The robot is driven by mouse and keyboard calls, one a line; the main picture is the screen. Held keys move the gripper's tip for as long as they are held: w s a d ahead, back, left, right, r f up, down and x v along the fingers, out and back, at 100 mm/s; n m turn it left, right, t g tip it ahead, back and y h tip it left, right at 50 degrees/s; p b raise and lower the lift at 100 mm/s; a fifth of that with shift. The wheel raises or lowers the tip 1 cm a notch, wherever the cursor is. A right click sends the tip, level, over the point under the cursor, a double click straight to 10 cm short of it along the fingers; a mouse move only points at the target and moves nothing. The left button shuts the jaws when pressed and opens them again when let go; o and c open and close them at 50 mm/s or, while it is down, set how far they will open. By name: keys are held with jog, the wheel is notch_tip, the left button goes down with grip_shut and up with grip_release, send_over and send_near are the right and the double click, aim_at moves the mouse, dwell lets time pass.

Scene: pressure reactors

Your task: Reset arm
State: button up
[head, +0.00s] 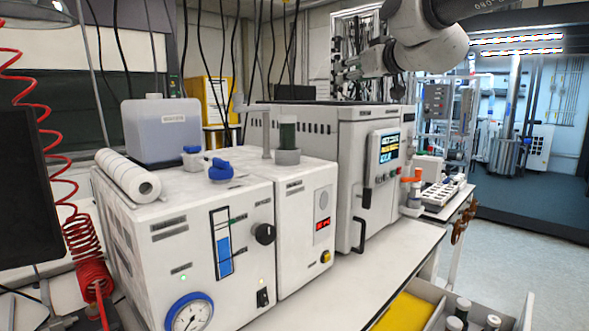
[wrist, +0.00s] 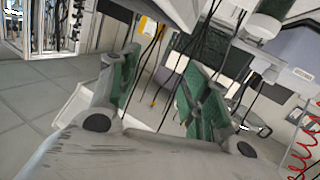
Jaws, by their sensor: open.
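My arm (head: 425,40) reaches in from the top right of the head view, raised above the large white reactor cabinet (head: 350,165). My gripper (wrist: 162,82) shows in the wrist view with its two green-padded fingers spread apart. Nothing is held between them. In the head view the gripper end points left, behind the top of the cabinet's outline, and its fingers are hard to make out against the clutter.
White instruments with a gauge (head: 189,313) stand on the bench at left, with a plastic jug (head: 162,130) on top. Black cables (head: 292,50) hang behind. A red coiled hose (head: 85,240) is at far left. A drawer with bottles (head: 462,310) is at the front right. The floor (head: 530,250) at right is clear.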

jog(key=s+d+f+m+g+h, duration=0.2)
jog(key=s+d+f+g, duration=0.1)
jog(key=s+d+f, duration=0.4)
jog(key=s+d+f+m+g+h, duration=0.2)
jog(key=s+d+f+g, duration=0.2)
jog(key=s+f, duration=0.9)
jog(key=s+d+f+m+g+h, duration=0.2)
jog(key=s+d+f+g, duration=0.2)
jog(key=s+d+f, duration=0.6)
jog(key=s+d, duration=0.1)
jog(key=s, duration=0.2)
jog(key=shift+f, duration=0.35)
